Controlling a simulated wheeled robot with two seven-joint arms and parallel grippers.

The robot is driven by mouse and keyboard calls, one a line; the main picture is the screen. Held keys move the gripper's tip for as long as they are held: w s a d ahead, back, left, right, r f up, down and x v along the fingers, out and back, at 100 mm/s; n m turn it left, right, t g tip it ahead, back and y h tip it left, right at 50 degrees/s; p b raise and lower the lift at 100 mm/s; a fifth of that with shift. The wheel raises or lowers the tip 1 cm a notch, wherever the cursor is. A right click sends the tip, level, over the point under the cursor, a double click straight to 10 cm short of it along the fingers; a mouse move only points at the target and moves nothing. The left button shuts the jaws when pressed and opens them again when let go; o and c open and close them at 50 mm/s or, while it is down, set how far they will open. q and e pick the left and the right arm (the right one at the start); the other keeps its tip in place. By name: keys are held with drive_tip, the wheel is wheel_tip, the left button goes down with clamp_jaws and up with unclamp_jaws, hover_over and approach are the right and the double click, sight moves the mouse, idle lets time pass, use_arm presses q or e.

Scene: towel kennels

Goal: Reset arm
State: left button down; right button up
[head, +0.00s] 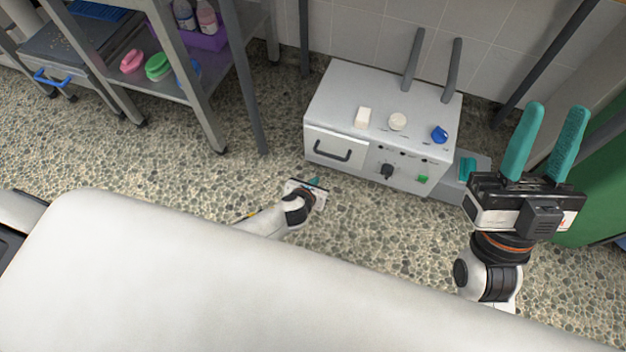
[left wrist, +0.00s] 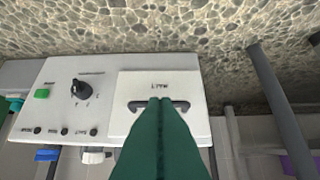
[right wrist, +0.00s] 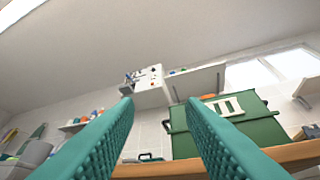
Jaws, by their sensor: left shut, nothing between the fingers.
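My left gripper (head: 316,184) is low over the floor, in front of the grey-white machine (head: 340,92). Only a little of its teal fingers shows in the head view. In the left wrist view its green fingers (left wrist: 162,100) are pressed together, with nothing between them, and overlap the dark handle (left wrist: 137,106) of the machine's front panel. I cannot tell whether they touch it. My right gripper (head: 547,118) is raised at the right, fingers pointing up. Its two teal fingers also show in the right wrist view (right wrist: 160,108), wide apart and empty.
The machine has a dark knob (head: 387,171), a green button (head: 423,179) and a blue knob (head: 440,134). A metal shelf (head: 160,95) with brushes and bottles stands at the left. A green thing (head: 597,205) is at the right edge. Pebbled floor (head: 250,185) lies open between.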

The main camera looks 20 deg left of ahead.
use_arm(q)
drive_tip(key=shift+s+r, duration=0.35)
drive_tip(key=shift+s, duration=0.2)
use_arm(e)
drive_tip(key=shift+w+a+f+g+h, duration=0.2)
drive_tip(key=shift+w+f+g, duration=0.25)
drive_tip(key=shift+w+g, duration=0.2)
drive_tip(key=shift+w+a+f+g+h, duration=0.1)
drive_tip(key=shift+w+f+g+h, duration=0.1)
drive_tip(key=shift+w+f+g, duration=0.45)
